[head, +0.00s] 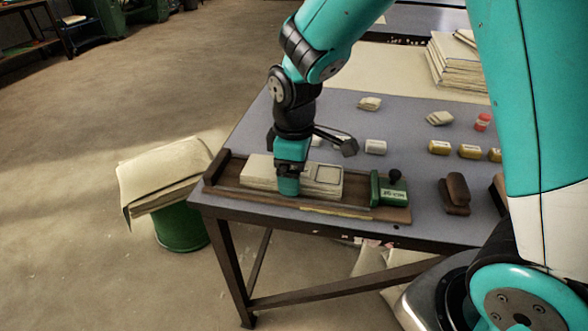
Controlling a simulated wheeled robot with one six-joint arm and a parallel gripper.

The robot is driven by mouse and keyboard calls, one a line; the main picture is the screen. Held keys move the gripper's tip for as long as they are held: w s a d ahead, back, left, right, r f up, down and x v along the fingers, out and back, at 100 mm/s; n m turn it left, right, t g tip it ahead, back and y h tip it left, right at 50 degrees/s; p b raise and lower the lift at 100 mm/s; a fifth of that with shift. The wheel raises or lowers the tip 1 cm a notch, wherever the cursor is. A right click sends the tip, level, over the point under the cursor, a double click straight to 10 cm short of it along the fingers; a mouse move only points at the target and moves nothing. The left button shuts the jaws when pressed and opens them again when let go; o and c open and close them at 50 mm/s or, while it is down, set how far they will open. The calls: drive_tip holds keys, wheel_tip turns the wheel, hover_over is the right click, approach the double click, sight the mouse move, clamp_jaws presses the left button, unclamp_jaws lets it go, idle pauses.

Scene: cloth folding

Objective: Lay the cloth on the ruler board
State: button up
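The ruler board (225,188) is a long dark wooden board along the front edge of the table. It has a yellowish ruler strip (338,211) on its front side and a green block with a black knob (389,190) at its right end. A pale cream cloth (325,180), folded flat in several layers, lies on the board left of the green block. My gripper (289,190) points down over the middle of this cloth, at or very near its front edge. Its fingertips are too small and hidden to show whether they are open or hold cloth.
A larger cream cloth (165,175) drapes over a green bin (181,228) left of the table. A brown block (455,195), small rolls, cloth scraps and a red-capped jar (482,122) sit on the grey tabletop (300,107). A cloth stack (458,65) stands at the back right.

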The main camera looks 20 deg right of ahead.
drive_tip(key=shift+s+a+f, duration=0.25)
drive_tip(key=shift+s+f, duration=0.2)
drive_tip(key=shift+f, duration=0.1)
wheel_tip(320, 180, up, 12)
drive_tip(key=r+p, duration=0.1)
drive_tip(key=p, duration=0.2)
drive_tip(key=s+a+r+m+y, duration=0.2)
drive_tip(key=s, duration=0.7)
drive_tip(key=s+a+r+m+y, duration=0.1)
drive_tip(key=s+a+r+y, duration=0.1)
drive_tip(key=s, duration=0.7)
drive_tip(key=shift+a+m, duration=0.2)
drive_tip(key=shift+m, duration=0.2)
